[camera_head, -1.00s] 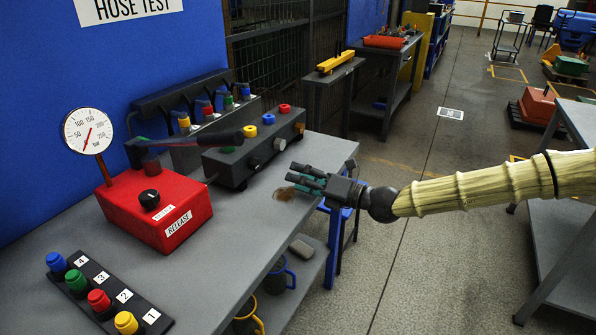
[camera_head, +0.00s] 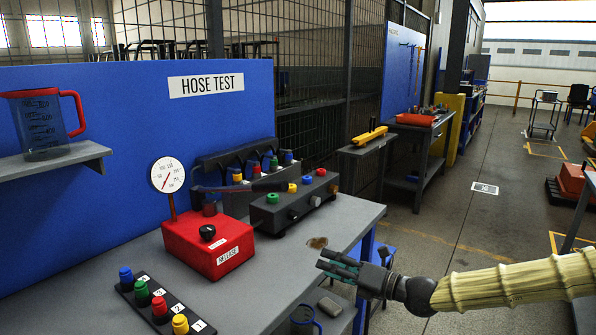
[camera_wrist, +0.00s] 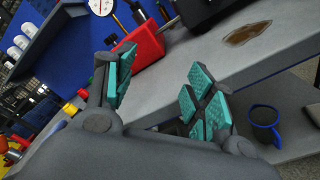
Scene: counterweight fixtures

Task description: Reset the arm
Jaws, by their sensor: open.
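My gripper (camera_head: 342,269) is at the right front edge of the grey workbench (camera_head: 352,218), reaching in from the right on my sleeved arm. Its teal-padded fingers are spread and hold nothing. The fingers look apart from the red release box (camera_head: 209,244) and the black box with coloured knobs (camera_head: 294,203).
A dial gauge (camera_head: 168,175) stands on the red box. A numbered strip of coloured plugs (camera_head: 161,307) lies at the bench front. A clear jug (camera_head: 44,122) sits on a shelf at left. A mug (camera_head: 304,320) is on the lower shelf. The floor aisle (camera_head: 440,232) is clear.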

